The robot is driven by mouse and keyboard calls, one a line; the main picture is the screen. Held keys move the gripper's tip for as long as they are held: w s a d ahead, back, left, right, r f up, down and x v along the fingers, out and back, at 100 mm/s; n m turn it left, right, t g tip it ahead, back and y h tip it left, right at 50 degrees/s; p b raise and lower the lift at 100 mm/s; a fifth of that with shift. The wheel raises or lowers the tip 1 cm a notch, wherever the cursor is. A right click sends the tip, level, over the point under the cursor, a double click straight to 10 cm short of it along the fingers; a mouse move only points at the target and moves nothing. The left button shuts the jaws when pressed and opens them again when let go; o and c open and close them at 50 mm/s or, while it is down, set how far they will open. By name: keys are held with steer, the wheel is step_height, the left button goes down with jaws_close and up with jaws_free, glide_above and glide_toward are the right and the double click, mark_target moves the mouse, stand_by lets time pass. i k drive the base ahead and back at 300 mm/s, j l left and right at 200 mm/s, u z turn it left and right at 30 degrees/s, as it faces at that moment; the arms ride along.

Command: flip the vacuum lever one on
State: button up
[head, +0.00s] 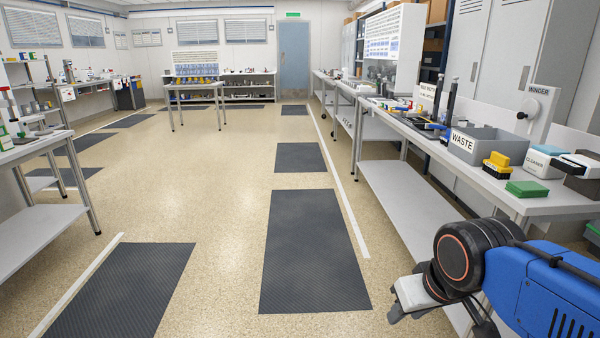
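I cannot pick out a vacuum lever for certain in the head view. On the right bench (490,184), a dark flat fixture (424,122) with upright black posts stands behind the waste bin, with small labels behind it; its details are too small to read as levers. My gripper (398,313) is low at the lower right, in front of the right bench and below its top, pointing down and left. It touches nothing that I can see. Its fingertips are partly hidden, so its opening does not show.
The right bench holds the grey WASTE bin (488,146), a WINDER panel (537,108), a yellow and black block (497,165), a green pad (527,188) and a CLEANER box (543,162). A dark mat (312,250) lies on clear floor. Another bench (30,150) stands left.

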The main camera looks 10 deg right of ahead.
mark_target(401, 110)
steer(key=i, duration=2.55)
steer(key=i+z, duration=0.1)
steer(key=i, duration=1.2)
steer(key=i+j, duration=0.2)
steer(key=i, duration=1.05)
steer(key=z, duration=0.4)
steer(key=i+z, duration=0.1)
steer(key=z, duration=0.35)
steer(key=j+z, duration=0.1)
steer(key=z, duration=0.3)
steer(key=i+z, duration=0.1)
steer(key=z, duration=2.3)
